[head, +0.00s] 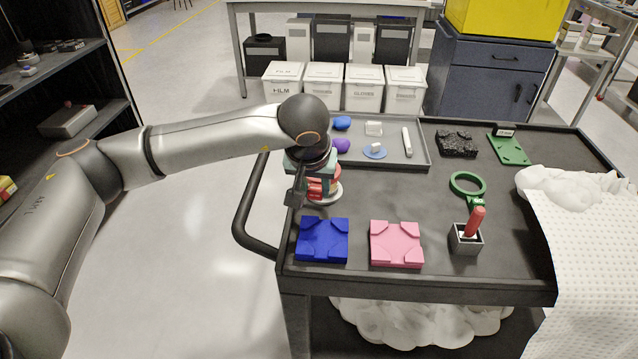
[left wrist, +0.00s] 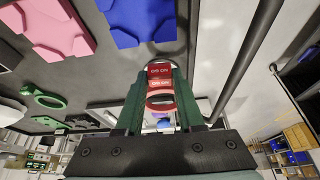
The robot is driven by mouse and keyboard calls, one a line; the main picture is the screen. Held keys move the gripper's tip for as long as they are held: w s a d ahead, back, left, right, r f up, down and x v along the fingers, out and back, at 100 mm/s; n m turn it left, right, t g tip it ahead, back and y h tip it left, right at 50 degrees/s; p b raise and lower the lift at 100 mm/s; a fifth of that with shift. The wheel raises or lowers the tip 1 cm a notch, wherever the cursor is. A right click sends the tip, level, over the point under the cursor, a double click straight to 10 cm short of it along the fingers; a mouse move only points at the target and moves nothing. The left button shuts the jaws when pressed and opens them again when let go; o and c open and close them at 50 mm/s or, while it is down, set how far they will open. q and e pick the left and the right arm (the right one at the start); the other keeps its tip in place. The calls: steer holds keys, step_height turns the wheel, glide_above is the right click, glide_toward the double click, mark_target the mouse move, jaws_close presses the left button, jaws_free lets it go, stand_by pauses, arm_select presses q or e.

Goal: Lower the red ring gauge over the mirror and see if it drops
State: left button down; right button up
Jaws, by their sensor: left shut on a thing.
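My left gripper (head: 316,188) is shut on the red ring gauge (head: 326,180) near the left edge of the cart top. In the left wrist view the gauge's red lettered tag (left wrist: 160,70) sits between the green fingers (left wrist: 160,108), with the pale red ring beside it. A pale round piece (head: 327,197), perhaps the mirror on its mount, shows just below the gauge in the head view. The gripper hides much of it, and I cannot tell whether the ring is around it or above it. My right gripper is in neither view.
A blue block (head: 323,240) and a pink block (head: 396,244) lie at the cart's front. A green ring gauge (head: 467,184) and a grey holder (head: 465,241) with a red-handled tool stand right. A shallow tray (head: 412,158) of small items lies behind. The cart's middle is clear.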

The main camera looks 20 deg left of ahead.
arm_select(q)
steer(key=w, duration=0.3)
steer(key=shift+w+f+n+b, duration=0.15)
steer(key=shift+w+n+b, duration=0.2)
steer(key=shift+n+b, duration=0.05)
steer(key=shift+f+b, duration=0.65)
steer(key=shift+f, duration=0.35)
step_height(320, 180, down, 2)
steer(key=shift+f+b, duration=0.2)
steer(key=shift+b, duration=0.6)
steer(key=shift+f+b, duration=0.3)
steer(key=shift+f, duration=0.1)
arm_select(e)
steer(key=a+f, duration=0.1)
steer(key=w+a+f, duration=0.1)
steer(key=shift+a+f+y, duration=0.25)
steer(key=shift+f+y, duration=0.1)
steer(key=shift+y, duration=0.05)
arm_select(q)
steer(key=shift+s, duration=0.1)
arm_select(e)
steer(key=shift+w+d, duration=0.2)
arm_select(q)
steer(key=shift+f+b, duration=0.3)
steer(key=shift+b, duration=0.05)
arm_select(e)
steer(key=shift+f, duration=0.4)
